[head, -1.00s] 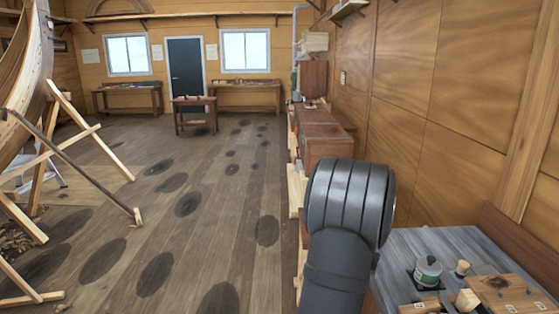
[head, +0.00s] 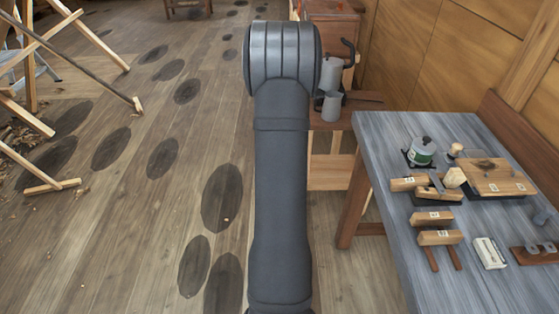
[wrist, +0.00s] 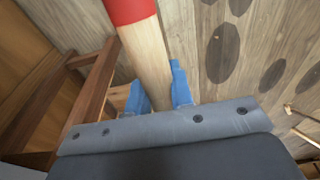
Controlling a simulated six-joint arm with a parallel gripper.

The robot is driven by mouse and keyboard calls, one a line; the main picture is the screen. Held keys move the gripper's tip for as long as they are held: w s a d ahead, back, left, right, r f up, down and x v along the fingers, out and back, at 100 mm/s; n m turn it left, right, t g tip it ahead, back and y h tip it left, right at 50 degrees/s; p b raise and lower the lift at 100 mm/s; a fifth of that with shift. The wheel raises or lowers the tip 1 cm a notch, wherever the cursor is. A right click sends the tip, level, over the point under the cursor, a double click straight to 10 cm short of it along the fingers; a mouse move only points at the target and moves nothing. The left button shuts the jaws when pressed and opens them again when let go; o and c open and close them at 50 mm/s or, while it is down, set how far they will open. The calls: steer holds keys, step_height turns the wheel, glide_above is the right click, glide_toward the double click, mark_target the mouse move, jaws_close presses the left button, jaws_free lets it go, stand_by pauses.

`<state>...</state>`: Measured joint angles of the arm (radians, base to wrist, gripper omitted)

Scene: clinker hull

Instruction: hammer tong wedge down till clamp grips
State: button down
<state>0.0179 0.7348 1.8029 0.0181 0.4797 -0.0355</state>
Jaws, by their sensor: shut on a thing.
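My gripper (wrist: 159,88) shows in the wrist view with its two blue fingers. It is shut on a pale wooden handle (wrist: 147,58), which passes between the fingers. A red part (wrist: 128,9) of the held tool shows at the top edge, and the rest of the tool is out of frame. I cannot tell whether it is the hammer. In the head view my arm stands in the middle, and neither the gripper nor the tool can be made out there. No tong clamp or wedge can be made out in either current view.
A grey workbench (head: 385,185) at the right bears a green-labelled tin (head: 421,152), wooden blocks (head: 440,237) and a wooden board (head: 498,180). Wooden trestle legs (head: 70,25) and a slanting prop (head: 105,80) stand at the left. The dark-spotted plank floor (head: 130,225) between is mostly clear.

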steer(key=d+r, duration=0.1)
steer(key=d, duration=0.6)
step_height(320, 180, up, 22)
steer(key=m+g, duration=0.1)
steer(key=m, duration=1.2)
glide_above(501, 224)
steer(key=w+a, duration=0.4)
steer(key=a, duration=0.5)
steer(key=w+a, duration=0.5)
steer(key=a, duration=0.3)
steer(key=shift+s+a+r, duration=0.1)
steer(key=shift+a, duration=0.1)
steer(key=s+d+m, duration=0.2)
steer(key=s+d, duration=0.2)
steer(key=d, duration=0.4)
steer(key=s+d+m, duration=0.1)
steer(key=s+d, duration=0.3)
steer(key=d, duration=0.5)
steer(key=shift+s+d+f, duration=0.1)
steer(key=shift+s+f, duration=0.1)
steer(key=shift+f, duration=2.05)
steer(key=shift+s+d+f, duration=0.1)
steer(key=shift+s+f, duration=0.1)
steer(key=shift+f, duration=2.05)
steer(key=shift+f, duration=0.45)
steer(key=c, duration=1.2)
jaws_free()
steer(key=shift+a+f, duration=0.1)
